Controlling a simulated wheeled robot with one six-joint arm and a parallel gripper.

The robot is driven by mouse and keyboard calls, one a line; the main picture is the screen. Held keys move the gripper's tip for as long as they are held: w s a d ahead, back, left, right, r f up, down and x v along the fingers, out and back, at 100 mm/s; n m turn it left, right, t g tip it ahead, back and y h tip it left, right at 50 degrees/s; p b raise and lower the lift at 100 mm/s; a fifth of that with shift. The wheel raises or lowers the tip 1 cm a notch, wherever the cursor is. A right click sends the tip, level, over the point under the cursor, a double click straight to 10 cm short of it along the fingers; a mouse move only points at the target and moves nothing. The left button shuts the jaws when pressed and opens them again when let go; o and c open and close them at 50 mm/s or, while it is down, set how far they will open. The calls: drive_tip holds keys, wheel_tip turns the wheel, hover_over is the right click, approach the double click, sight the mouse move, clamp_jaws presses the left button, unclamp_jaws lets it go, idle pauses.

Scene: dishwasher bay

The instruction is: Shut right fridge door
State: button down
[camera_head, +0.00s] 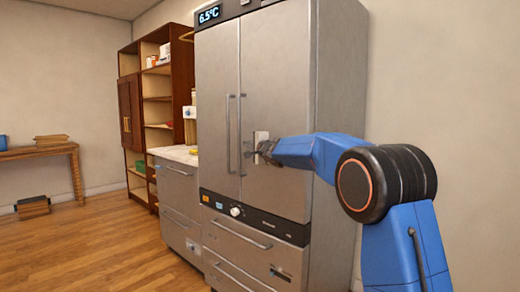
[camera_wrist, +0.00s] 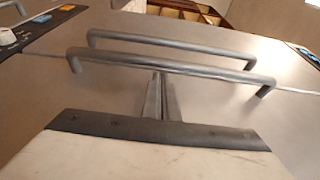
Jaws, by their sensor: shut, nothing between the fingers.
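The fridge's right door (camera_head: 280,75) is a grey metal panel. It looks flush with the left door (camera_head: 217,75), with a thin seam between them; I see no open gap. The right door's bar handle (camera_head: 240,140) is upright along the seam, and it crosses the wrist view (camera_wrist: 170,68). My gripper (camera_head: 257,152) is at the front of the right door, just right of this handle. In the wrist view my gripper (camera_wrist: 160,76) has its fingers together and empty, pointing toward the bar. Whether the fingertips touch the door or bar cannot be told.
A grey counter unit (camera_head: 180,200) stands left of the fridge. Drawers (camera_head: 255,245) are below the doors. A wooden shelf (camera_head: 158,110) and a wooden table (camera_head: 40,153) are farther left. The wooden floor (camera_head: 100,245) at the front left is clear.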

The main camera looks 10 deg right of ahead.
drive_tip(key=v, duration=1.4)
drive_tip(key=s+a+f+n+g+y, duration=0.1)
drive_tip(key=s+f+n+g, duration=0.2)
drive_tip(key=s, duration=0.7)
drive_tip(key=s+a+f+n+g+y, duration=0.1)
drive_tip(key=s+f+n+g, duration=0.2)
drive_tip(key=s, duration=0.7)
drive_tip(key=s+a+f+n+g, duration=0.1)
drive_tip(key=s+f+n, duration=0.3)
drive_tip(key=s, duration=0.7)
drive_tip(key=s+d+f+n+g+h, duration=0.1)
drive_tip(key=s+d+f+h, duration=0.1)
drive_tip(key=s+d+f, duration=0.3)
drive_tip(key=s+d+f+n+g+h, duration=0.1)
drive_tip(key=s+d+f+g+h, duration=0.1)
drive_tip(key=s+d+f, duration=0.3)
drive_tip(key=s+d+f+n+g+h, duration=0.2)
drive_tip(key=s+d+f+h, duration=0.2)
drive_tip(key=s+f, duration=0.8)
drive_tip(key=s+d, duration=0.2)
drive_tip(key=s, duration=0.4)
drive_tip(key=shift+s, duration=0.3)
drive_tip(key=shift+f, duration=0.1)
